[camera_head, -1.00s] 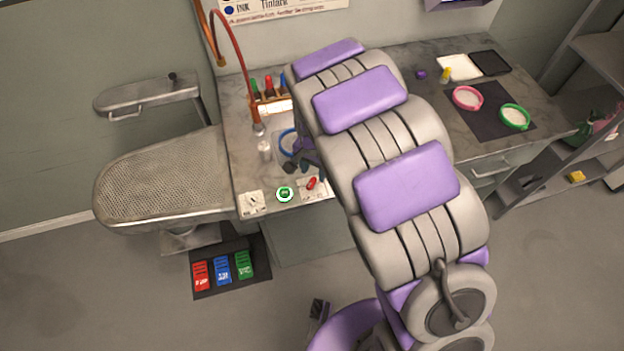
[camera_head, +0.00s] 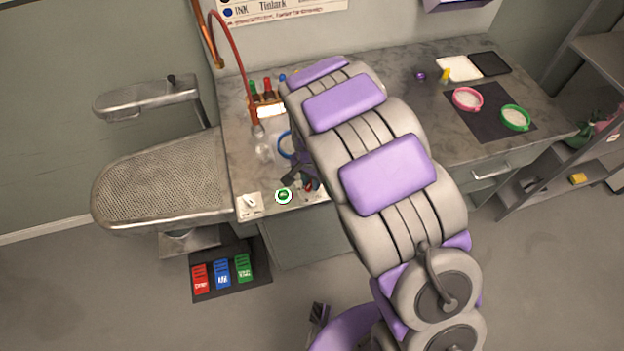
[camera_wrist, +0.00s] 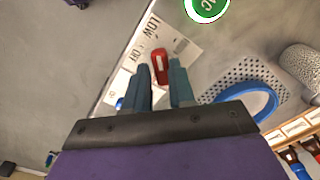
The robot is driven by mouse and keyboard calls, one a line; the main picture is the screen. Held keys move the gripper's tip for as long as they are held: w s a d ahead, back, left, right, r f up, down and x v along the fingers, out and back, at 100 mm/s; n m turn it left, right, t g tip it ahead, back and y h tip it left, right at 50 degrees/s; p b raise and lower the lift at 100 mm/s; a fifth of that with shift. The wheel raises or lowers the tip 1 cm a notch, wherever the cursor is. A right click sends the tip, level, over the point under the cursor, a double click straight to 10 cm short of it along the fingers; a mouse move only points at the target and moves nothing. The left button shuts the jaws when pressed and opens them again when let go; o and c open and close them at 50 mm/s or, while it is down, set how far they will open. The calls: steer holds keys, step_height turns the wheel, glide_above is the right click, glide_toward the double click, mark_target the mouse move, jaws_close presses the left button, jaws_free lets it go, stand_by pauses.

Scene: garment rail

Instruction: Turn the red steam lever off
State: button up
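The red steam lever (camera_head: 308,187) is at the front edge of the counter, partly hidden by my gripper (camera_head: 292,180). In the wrist view the red lever (camera_wrist: 160,66) sits on a pale plate (camera_wrist: 183,38) printed with "LOW" and what looks like "OFF". My gripper (camera_wrist: 162,75) has its two dark fingers apart, with the lever's red body at the gap between their tips. I cannot tell whether either finger touches it.
A round green button (camera_head: 283,195) is left of the lever, with a white switch plate (camera_head: 249,204) further left. A blue ring (camera_wrist: 248,98) lies close beside my gripper. A perforated ironing board (camera_head: 160,180) stands left; coloured pedals (camera_head: 222,273) are on the floor.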

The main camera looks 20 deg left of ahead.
steer(key=shift+s+a+f, duration=0.1)
steer(key=shift+a, duration=0.2)
jaws_close()
steer(key=shift+d, duration=0.1)
steer(key=shift+n, duration=0.4)
steer(key=n+p, duration=0.2)
steer(key=n, duration=0.1)
steer(key=shift+n, duration=0.4)
steer(key=shift+n+p, duration=0.8)
steer(key=shift+n, duration=1.4)
steer(key=o, duration=0.5)
jaws_free()
